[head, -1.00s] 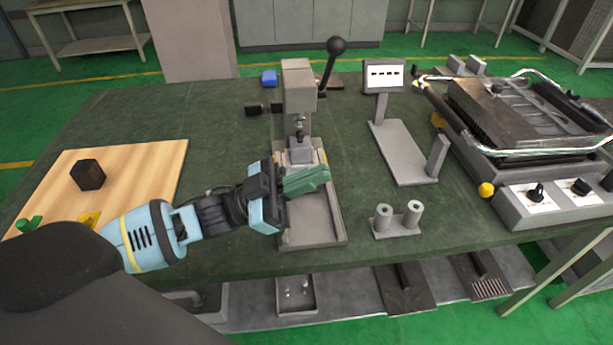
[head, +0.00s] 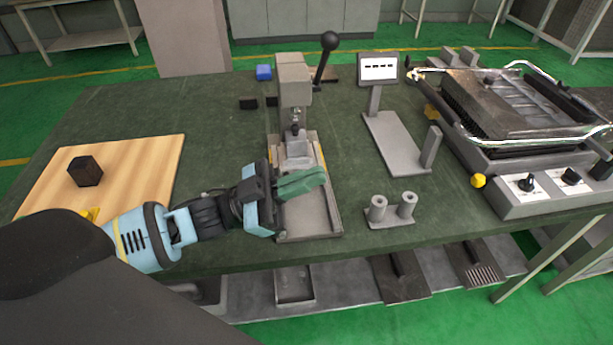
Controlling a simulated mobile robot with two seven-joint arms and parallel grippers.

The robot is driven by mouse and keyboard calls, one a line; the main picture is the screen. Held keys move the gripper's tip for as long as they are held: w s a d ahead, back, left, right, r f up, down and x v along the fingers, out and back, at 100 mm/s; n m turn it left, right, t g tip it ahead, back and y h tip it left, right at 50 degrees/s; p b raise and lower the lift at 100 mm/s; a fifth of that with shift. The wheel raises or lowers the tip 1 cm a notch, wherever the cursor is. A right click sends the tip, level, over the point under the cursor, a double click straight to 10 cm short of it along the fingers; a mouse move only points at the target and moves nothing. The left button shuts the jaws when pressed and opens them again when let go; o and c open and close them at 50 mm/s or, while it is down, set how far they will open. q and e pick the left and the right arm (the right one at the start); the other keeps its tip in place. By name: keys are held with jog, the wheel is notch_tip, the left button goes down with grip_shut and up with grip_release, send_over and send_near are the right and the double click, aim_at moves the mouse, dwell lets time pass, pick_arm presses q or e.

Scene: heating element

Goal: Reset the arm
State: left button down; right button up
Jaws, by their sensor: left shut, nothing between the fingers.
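My left arm comes in from the lower left and reaches over the table. My left gripper (head: 312,181) has green fingers. They are shut with nothing between them, in front of the press (head: 293,90) and above its grey base plate (head: 318,222). The press has a lever with a black ball knob (head: 329,41), which stands up to the right of its head. The gripper hides part of the base. My right arm and gripper are not in the view.
A wooden board (head: 135,165) with a dark block (head: 85,171) lies at left. A display stand (head: 398,145), a two-post holder (head: 391,211) and a grill-like machine (head: 515,110) stand at right. The table between board and press is largely clear.

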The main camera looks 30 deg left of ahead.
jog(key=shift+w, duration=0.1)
